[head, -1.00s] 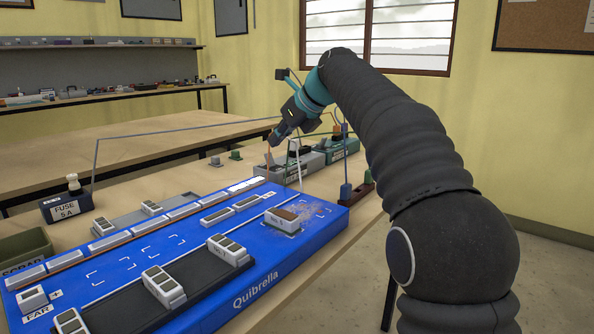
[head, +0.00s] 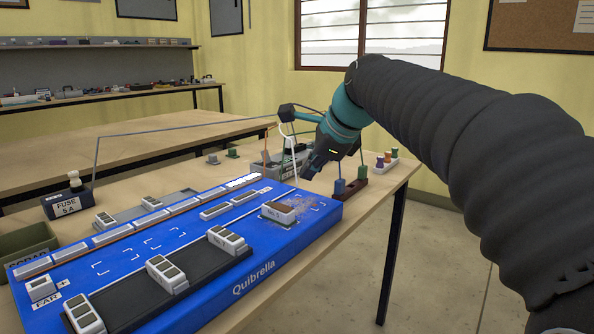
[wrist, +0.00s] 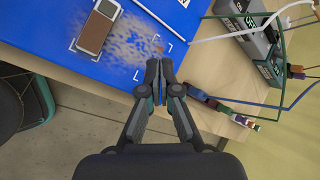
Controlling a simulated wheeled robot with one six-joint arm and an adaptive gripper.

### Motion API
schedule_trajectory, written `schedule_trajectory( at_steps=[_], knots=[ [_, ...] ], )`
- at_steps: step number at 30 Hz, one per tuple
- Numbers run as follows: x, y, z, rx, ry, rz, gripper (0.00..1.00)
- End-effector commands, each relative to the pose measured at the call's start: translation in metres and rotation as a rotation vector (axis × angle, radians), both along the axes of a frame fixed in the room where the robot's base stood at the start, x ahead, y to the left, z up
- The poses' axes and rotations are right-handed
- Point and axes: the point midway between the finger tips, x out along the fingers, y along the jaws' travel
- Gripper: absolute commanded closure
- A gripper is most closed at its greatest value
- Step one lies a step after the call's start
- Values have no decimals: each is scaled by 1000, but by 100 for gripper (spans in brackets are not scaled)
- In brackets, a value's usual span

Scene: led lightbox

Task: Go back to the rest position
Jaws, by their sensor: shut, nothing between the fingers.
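My gripper (head: 307,176) is above the right end of the blue Quibrella board (head: 262,262), near its far right corner. In the wrist view my gripper (wrist: 158,62) has its fingers together with nothing between them. The board (wrist: 105,65) lies below it, with a white-and-brown module (wrist: 97,25) on a brownish smudged patch. The same module shows in the head view (head: 283,209), to the left of my gripper. The gap between the fingertips and the board is hard to judge.
A wooden rack with a blue plug (head: 340,187) stands right of my gripper. Grey-green boxes with wires stand behind, partly hidden by my arm. Coloured spools (head: 387,158) sit at the table's right end. A fuse box (head: 68,202) and green scrap bin (head: 27,241) are at left. Floor right of the table is clear.

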Motion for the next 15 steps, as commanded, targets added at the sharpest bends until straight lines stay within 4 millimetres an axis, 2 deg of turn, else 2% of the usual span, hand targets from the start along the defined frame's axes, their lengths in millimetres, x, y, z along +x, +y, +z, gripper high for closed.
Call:
schedule_trajectory(
  at_steps=[1,8,15],
  knots=[
    [-21,-11,-7,-68,-32,58,100],
    [-101,-56,-55,-399,-156,381,100],
    [-188,-95,-122,-730,-235,760,100]
  ],
)
